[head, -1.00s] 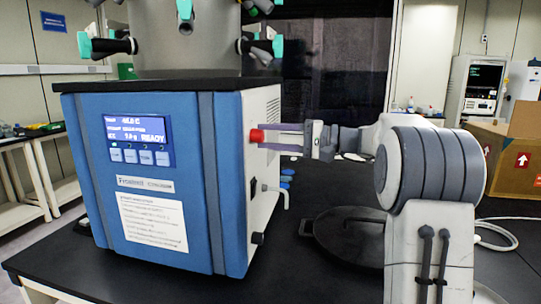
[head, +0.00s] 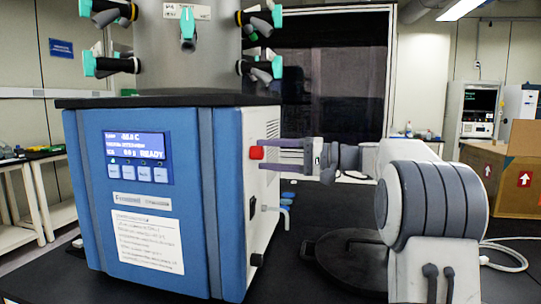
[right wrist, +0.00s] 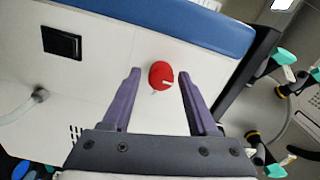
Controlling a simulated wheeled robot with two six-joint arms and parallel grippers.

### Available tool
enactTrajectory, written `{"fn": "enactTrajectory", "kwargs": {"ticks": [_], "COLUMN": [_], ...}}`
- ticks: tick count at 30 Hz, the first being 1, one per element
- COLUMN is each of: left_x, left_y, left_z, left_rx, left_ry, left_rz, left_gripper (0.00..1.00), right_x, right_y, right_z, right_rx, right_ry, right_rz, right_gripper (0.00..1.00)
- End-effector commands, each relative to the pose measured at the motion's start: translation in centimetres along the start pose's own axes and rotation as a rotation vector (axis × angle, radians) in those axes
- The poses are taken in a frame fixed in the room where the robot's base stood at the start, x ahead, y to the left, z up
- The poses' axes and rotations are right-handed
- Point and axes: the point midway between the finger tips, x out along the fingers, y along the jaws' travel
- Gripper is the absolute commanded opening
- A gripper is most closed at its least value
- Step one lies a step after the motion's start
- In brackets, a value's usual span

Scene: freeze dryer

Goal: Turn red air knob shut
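The red air knob (head: 257,153) sticks out from the white right side panel of the blue freeze dryer (head: 150,200). In the right wrist view the gripper (right wrist: 158,80) has one finger on each side of the knob, with a visible gap to both. The fingers do not grip the knob. My left gripper is not in view.
A steel chamber (head: 205,55) with black and teal valves stands on top of the dryer. A black switch (right wrist: 61,43) and a hose fitting (right wrist: 38,97) are on the side panel. A cardboard box (head: 505,175) stands at the right.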

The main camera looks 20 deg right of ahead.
Motion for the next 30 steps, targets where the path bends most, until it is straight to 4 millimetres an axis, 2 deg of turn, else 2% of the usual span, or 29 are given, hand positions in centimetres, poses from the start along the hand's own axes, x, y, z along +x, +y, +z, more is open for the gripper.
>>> {"fn": "enactTrajectory", "kwargs": {"ticks": [9,13,24,30], "left_x": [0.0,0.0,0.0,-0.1], "left_y": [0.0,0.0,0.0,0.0], "left_z": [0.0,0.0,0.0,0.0], "left_rx": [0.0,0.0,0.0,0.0], "left_ry": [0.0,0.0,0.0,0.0], "left_rz": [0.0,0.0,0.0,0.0], "left_gripper": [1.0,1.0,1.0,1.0], "right_x": [0.0,-0.8,-7.8,-10.1], "right_y": [-0.1,-0.1,-0.1,-0.1], "right_z": [-0.1,-0.2,-0.1,0.0], "right_rx": [-0.001,-0.001,0.0,0.0], "right_ry": [0.005,0.008,0.009,0.006], "right_rz": [-0.003,-0.003,-0.002,-0.002], "right_gripper": [0.72,0.72,0.72,0.72]}}
